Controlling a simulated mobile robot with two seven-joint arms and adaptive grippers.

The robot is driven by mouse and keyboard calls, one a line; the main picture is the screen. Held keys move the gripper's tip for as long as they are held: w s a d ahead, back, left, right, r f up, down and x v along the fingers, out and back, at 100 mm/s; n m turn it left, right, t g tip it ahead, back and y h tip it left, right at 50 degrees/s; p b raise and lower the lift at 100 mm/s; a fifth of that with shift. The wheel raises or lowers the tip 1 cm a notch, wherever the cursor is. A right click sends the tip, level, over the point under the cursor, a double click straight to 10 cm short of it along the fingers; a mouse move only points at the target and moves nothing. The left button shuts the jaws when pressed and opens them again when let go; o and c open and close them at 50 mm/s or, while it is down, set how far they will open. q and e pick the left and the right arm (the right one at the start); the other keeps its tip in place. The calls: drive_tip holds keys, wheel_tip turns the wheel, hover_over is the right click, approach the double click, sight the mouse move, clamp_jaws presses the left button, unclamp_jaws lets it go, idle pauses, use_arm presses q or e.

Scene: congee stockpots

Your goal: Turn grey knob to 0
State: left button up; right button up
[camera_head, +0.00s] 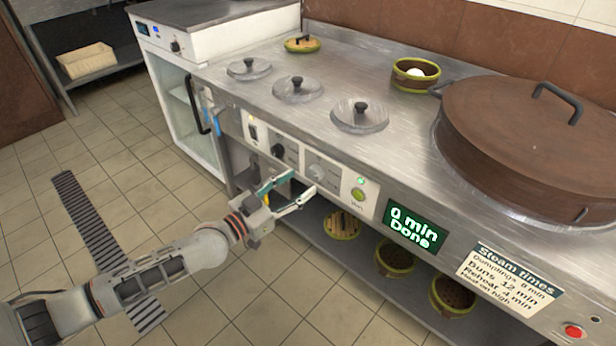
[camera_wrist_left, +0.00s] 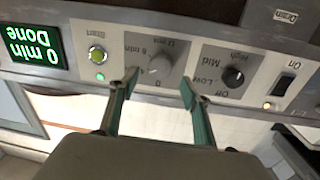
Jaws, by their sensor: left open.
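The grey knob (camera_head: 316,171) is on a light grey plate on the steamer's front panel. In the left wrist view the grey knob (camera_wrist_left: 160,66) shows upside down, with a 0 mark and minute marks around it. I cannot tell exactly where it points. My left gripper (camera_head: 302,184) is open just in front of the panel, below and beside the knob. In the wrist view its two fingertips (camera_wrist_left: 160,84) stand apart, on either side of the knob's plate, and appear not to touch the knob. My right gripper is not in view.
A black knob (camera_head: 277,151) with Off, Low, Mid and High marks is beside the grey one. The display (camera_head: 411,228) reads "0 min Done". A shelf with baskets (camera_head: 394,259) lies below.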

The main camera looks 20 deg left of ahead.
sight(312, 175)
use_arm(q)
drive_tip(key=x, duration=0.3)
drive_tip(key=shift+w+d+f+b, duration=0.1)
drive_tip(key=shift+w+f+b, duration=0.1)
drive_tip(key=shift+w+b, duration=0.15)
drive_tip(key=shift+w+d+r, duration=0.15)
drive_tip(key=shift+w+d, duration=0.05)
drive_tip(key=shift+w, duration=0.3)
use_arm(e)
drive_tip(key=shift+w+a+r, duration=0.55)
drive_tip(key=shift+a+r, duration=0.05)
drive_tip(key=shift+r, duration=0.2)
use_arm(q)
drive_tip(key=c, duration=1.1)
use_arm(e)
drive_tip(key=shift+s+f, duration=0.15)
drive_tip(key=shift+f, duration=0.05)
